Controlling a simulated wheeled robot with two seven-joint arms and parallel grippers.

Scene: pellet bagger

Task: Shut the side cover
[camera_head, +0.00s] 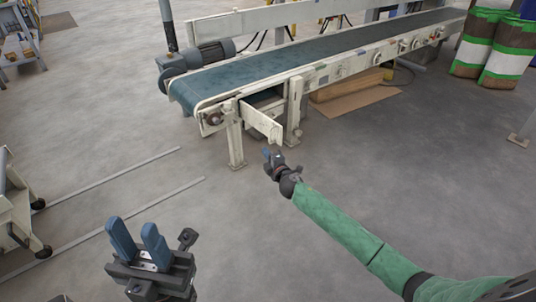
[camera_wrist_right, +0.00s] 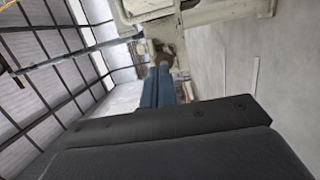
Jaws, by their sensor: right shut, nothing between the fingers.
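The side cover is a cream panel (camera_head: 261,122) that sticks out from the near side of the conveyor, below the belt. A dark opening shows behind it. My right gripper (camera_head: 267,155) is near the panel's outer lower end; whether it touches cannot be told. Its blue fingers (camera_wrist_right: 158,87) are together and empty in the right wrist view, close to cream metal parts (camera_wrist_right: 222,15). My left gripper (camera_head: 132,226) is at the lower left, far from the cover, with its two blue fingers apart and nothing between them.
The conveyor (camera_head: 310,58) with a blue-green belt runs to the upper right on cream legs (camera_head: 235,140). A grey motor (camera_head: 210,53) sits at its left end. A cardboard sheet (camera_head: 355,100) lies beneath. Striped sacks (camera_head: 505,55) stand at right. The grey floor in front is open.

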